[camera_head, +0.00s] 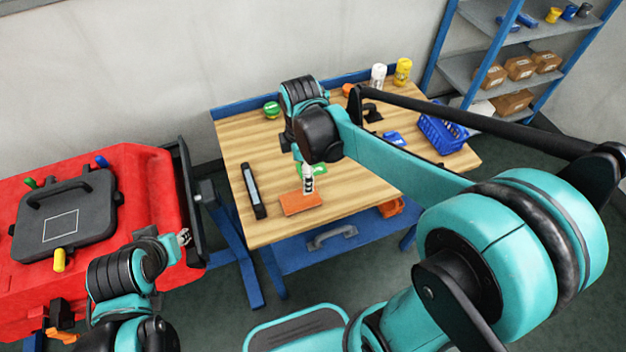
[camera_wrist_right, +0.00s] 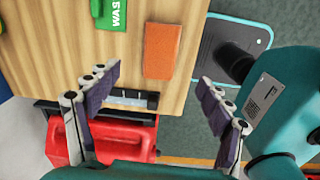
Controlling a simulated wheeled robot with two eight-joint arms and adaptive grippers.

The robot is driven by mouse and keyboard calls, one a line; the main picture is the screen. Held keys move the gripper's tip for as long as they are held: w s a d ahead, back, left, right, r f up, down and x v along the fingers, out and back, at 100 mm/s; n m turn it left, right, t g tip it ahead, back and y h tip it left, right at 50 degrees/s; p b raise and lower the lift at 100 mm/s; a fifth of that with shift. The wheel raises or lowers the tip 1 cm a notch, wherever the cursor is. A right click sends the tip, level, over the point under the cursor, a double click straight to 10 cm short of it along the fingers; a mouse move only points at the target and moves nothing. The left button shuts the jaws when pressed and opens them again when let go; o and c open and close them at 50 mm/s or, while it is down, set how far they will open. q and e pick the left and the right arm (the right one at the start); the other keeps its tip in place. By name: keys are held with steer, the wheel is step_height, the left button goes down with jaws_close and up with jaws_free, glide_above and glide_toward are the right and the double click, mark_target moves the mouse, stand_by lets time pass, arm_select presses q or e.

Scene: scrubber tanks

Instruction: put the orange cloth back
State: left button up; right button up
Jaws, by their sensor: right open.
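The orange cloth (camera_head: 300,203) lies flat on the wooden tabletop near its front edge. In the right wrist view the cloth (camera_wrist_right: 162,52) is an upright orange rectangle near the table edge, ahead of the jaws. My right gripper (camera_head: 308,182) points down over the table just above the cloth. In the wrist view the right gripper (camera_wrist_right: 158,84) has its fingers wide apart with nothing between them. My left gripper (camera_head: 185,238) is beside the red machine, left of the table; its fingers are too small to read.
A black bar-shaped tool (camera_head: 254,190) lies left of the cloth, and a green card (camera_wrist_right: 114,14) lies behind it. A blue basket (camera_head: 441,134), bottles and small items stand farther back. The red scrubber tank (camera_head: 135,190) is at left; a blue shelf rack (camera_head: 470,65) is at back right.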

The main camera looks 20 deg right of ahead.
steer(key=s+d+r+m+t, duration=0.1)
steer(key=s+d+m+t, duration=0.1)
steer(key=s+m, duration=0.3)
steer(key=s+d+r+m+t, duration=0.1)
steer(key=s+m+t, duration=0.3)
steer(key=m, duration=0.8)
steer(key=shift+s+d+r+t, duration=0.35)
steer(key=shift+r+t, duration=0.05)
steer(key=shift+r, duration=0.25)
steer(key=shift+f, duration=0.1)
